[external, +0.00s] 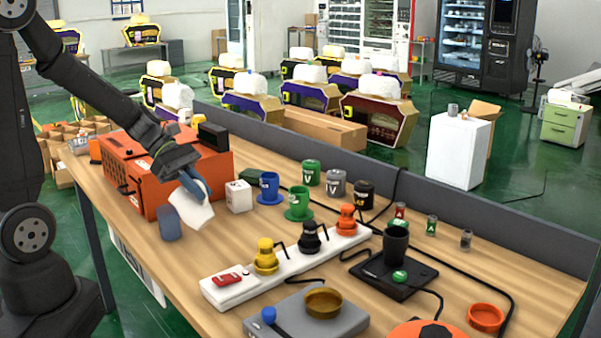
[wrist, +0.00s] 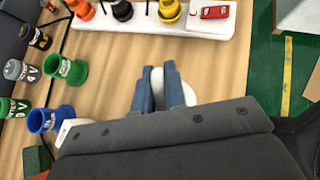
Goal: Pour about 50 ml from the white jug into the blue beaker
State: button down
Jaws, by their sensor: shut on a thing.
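The white jug (external: 193,209) is tilted in the external view, off the table or close above it. My gripper (external: 196,186) is shut on its upper part. A slate-blue cylinder (external: 169,223), which looks like the blue beaker, stands upright close to the left of the jug. Whether they touch, and whether any liquid flows, I cannot tell. In the wrist view, my gripper's blue fingers (wrist: 159,90) are close together, with part of the white jug (wrist: 187,91) showing beside them. The slate-blue cylinder is not visible there.
The orange machine (external: 150,180) stands behind my gripper. To the right are a white cube (external: 239,196), a blue cup (external: 269,184) on a saucer and a green cup (external: 299,200). A white strip (external: 220,290) holds several coloured pieces. Bare wood lies in front of the jug.

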jog(key=shift+w+a+r+h, duration=0.1)
jog(key=shift+a+r+h, duration=0.05)
jog(key=shift+r+h, duration=0.15)
jog(key=shift+w+a+r+g+h+p, duration=0.2)
jog(key=shift+a+r+g+h, duration=0.25)
jog(key=shift+h, duration=0.3)
jog(key=shift+w+a+r+g+h+p, duration=0.1)
jog(key=shift+w+a+r+g+h, duration=0.1)
jog(key=shift+a+r+g+h, duration=0.4)
dwell(1.9)
jog(key=shift+w+a+r+h, duration=0.2)
jog(key=shift+w+a+h, duration=0.05)
jog(key=shift+a+h, duration=0.25)
jog(key=shift+w+a+r+h, duration=0.2)
jog(key=shift+a+h, duration=0.2)
jog(key=shift+h, duration=0.05)
dwell(1.0)
